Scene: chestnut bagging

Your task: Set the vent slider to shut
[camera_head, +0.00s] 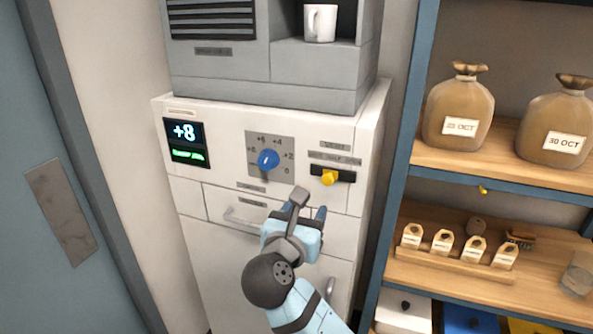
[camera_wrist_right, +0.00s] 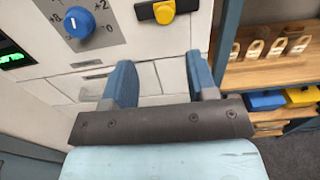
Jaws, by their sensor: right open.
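The vent slider is a yellow knob (camera_head: 329,177) in a black horizontal slot on the upper right of the white cabinet front. It sits slightly left of the slot's middle; the labels above it are too small to read. It also shows at the top of the right wrist view (camera_wrist_right: 164,12). My right gripper (camera_head: 310,204) is open and empty, just below the slider and apart from it. In the right wrist view its two blue fingers (camera_wrist_right: 160,78) are spread, with the slider beyond and above them. My left gripper is in neither view.
A blue dial (camera_head: 268,159) and a display (camera_head: 187,142) reading +8 are left of the slider. A drawer handle (camera_head: 243,221) is below. A shelf unit (camera_head: 412,130) with sacks and small tagged items stands close on the right. A mug (camera_head: 320,23) stands above.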

